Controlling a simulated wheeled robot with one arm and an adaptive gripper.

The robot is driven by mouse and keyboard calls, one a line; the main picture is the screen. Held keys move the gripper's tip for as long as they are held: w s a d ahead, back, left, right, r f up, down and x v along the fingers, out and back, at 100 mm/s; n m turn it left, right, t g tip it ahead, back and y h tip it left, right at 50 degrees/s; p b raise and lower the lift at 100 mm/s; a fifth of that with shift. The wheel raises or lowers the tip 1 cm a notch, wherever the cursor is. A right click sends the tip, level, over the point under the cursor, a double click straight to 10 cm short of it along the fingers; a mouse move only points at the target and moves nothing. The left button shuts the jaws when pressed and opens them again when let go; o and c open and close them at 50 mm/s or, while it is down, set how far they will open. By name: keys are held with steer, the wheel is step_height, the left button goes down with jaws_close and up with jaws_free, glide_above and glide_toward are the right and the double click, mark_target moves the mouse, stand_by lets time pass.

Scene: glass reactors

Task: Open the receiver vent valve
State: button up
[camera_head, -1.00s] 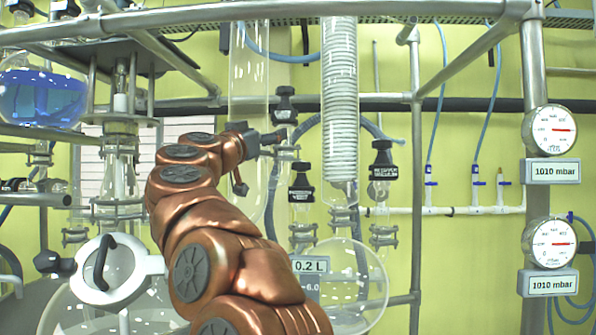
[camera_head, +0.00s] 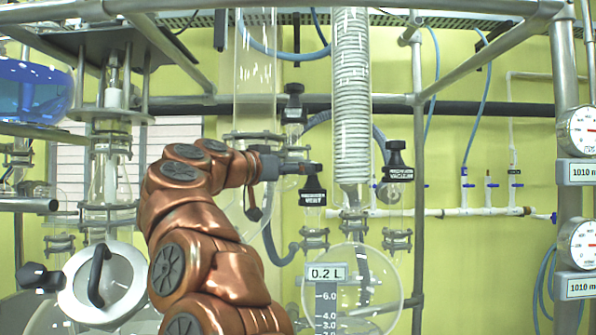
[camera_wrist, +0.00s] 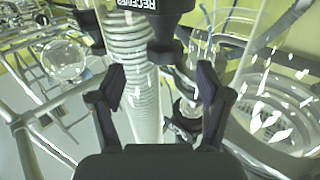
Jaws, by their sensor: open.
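The receiver vent valve has a black knob (camera_head: 312,190) with a white "VENT" label, on a glass neck above the round receiver flask (camera_head: 375,285). My gripper (camera_head: 308,167) is at the knob's top left in the head view, very close to it; whether they touch I cannot tell. In the wrist view my gripper (camera_wrist: 163,88) is open, with nothing between its fingertips. A black knob (camera_wrist: 165,50) with an upside-down label beginning "RECE" shows just beyond them, at the top centre.
A similar black knob labelled "VACUUM" (camera_head: 397,165) stands to the right. The coiled glass condenser (camera_head: 350,95) rises between the two knobs. Another black knob (camera_head: 294,105) is above. Metal frame bars (camera_head: 418,130) and pressure gauges (camera_head: 580,130) stand to the right.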

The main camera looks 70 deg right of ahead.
steer(key=shift+w+p+x, duration=0.15)
steer(key=shift+x, duration=1.7)
steer(key=shift+w+p+x, duration=0.1)
steer(key=shift+p+x, duration=0.05)
steer(key=shift+x, duration=1.75)
steer(key=shift+d, duration=0.1)
steer(key=shift+c, duration=0.3)
steer(key=c, duration=1.1)
steer(key=t+p, duration=0.1)
steer(key=p, duration=0.2)
steer(key=shift+r+n, duration=0.2)
steer(key=shift+n, duration=0.1)
steer(key=n+t+p, duration=0.2)
steer(key=t+p, duration=0.1)
steer(key=p, duration=0.4)
steer(key=shift+h, duration=0.4)
steer(key=shift+n+t+p, duration=0.6)
steer(key=shift+t+p, duration=0.4)
steer(key=shift+p, duration=0.2)
